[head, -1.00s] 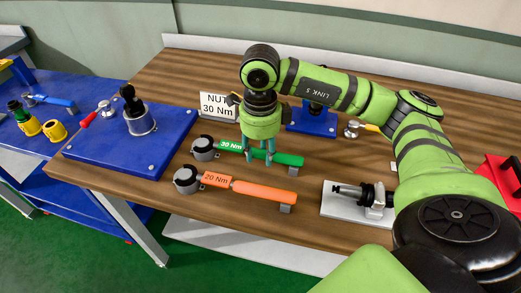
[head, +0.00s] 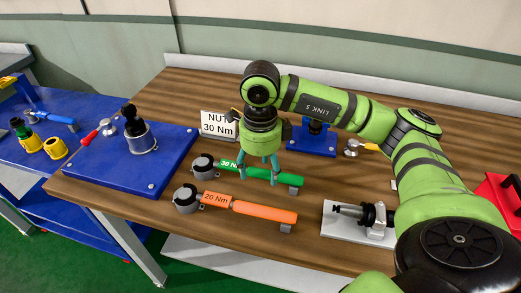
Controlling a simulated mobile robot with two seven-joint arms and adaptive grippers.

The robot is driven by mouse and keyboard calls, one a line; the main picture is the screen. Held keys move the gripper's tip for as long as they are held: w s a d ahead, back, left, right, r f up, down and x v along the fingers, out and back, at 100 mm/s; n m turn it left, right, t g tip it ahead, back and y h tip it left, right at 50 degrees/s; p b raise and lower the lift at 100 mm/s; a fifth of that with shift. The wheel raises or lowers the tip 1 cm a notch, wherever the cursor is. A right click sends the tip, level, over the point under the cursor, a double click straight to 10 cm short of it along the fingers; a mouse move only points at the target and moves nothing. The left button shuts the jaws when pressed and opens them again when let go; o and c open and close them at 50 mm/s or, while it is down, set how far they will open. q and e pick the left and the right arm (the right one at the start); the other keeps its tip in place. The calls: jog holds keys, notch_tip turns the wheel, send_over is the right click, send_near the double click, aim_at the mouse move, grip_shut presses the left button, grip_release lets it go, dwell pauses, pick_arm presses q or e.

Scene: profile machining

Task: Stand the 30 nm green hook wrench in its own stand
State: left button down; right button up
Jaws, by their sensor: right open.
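The green 30 Nm hook wrench (head: 289,179) lies on the wooden table, its round grey hook end to the left and its handle to the right. My right gripper (head: 259,182) points down over the handle with its fingers spread apart, and it covers part of the label. I cannot tell how far its fingertips are above the handle. A blue base with a dark post (head: 315,139) stands behind the wrench, partly hidden by my right arm; I cannot tell if it is the wrench's stand. My left gripper is not in view.
The orange 20 Nm wrench (head: 264,211) lies just in front. A "NUT 30 Nm" sign (head: 216,124) stands behind. A blue plate (head: 100,164) with a dark tool holder is at left, a white fixture (head: 342,228) at front right, and a red box (head: 499,196) at far right.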

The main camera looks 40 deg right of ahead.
notch_tip(320, 180, up, 11)
dwell(0.3)
dwell(0.5)
